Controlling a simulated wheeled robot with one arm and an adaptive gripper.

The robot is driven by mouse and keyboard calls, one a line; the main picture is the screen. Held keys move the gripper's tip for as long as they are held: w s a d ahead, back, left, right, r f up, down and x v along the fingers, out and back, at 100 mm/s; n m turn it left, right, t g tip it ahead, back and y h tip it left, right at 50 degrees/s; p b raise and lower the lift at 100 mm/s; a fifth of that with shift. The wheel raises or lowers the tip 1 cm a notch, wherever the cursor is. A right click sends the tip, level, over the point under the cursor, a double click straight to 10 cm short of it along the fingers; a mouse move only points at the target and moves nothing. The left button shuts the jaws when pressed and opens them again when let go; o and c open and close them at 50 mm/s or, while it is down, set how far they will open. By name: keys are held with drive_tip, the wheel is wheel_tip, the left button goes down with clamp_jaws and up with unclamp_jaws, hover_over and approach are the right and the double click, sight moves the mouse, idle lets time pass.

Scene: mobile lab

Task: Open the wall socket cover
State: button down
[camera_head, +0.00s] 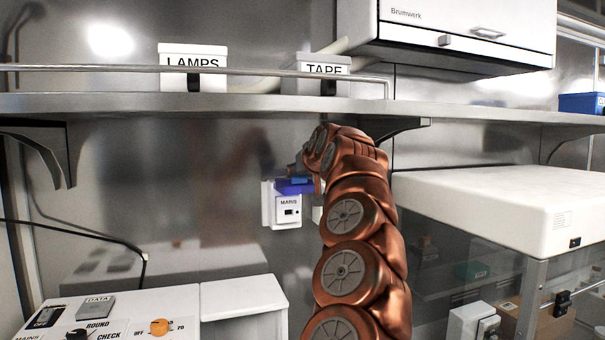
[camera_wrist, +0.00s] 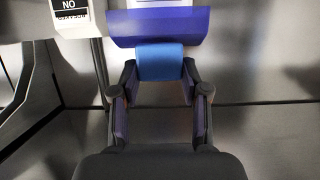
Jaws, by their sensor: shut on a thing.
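The wall socket (camera_head: 288,210) is a white box labelled MAINS on the metal back wall, left of my arm. Its blue cover (camera_head: 287,188) shows as a dark blue strip above the label; its exact angle is hard to tell. In the wrist view the cover (camera_wrist: 155,25) spans the top middle, with a lighter blue tab (camera_wrist: 160,62) on its near edge. My gripper (camera_wrist: 160,75) is shut on this tab, one fingertip at each side. In the head view my arm hides most of the gripper and what lies right of the socket.
A metal shelf (camera_head: 250,104) runs above the socket, carrying LAMPS (camera_head: 193,54) and TAPE boxes. A white control panel (camera_head: 125,315) stands at lower left. A white-topped enclosure (camera_head: 490,205) stands right of my arm. A white labelled box (camera_wrist: 76,18) is at the wrist view's upper left.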

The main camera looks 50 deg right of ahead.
drive_tip(key=shift+w+r, duration=0.15)
drive_tip(key=shift+w, duration=0.1)
idle(0.8)
drive_tip(key=c, duration=0.8)
unclamp_jaws()
drive_tip(key=shift+d, duration=0.1)
drive_tip(key=shift+o, duration=1.2)
drive_tip(key=shift+s+r, duration=0.15)
drive_tip(key=v, duration=1.1)
drive_tip(key=shift+s+r, duration=0.2)
drive_tip(key=shift+r, duration=0.15)
drive_tip(key=shift+a, duration=0.25)
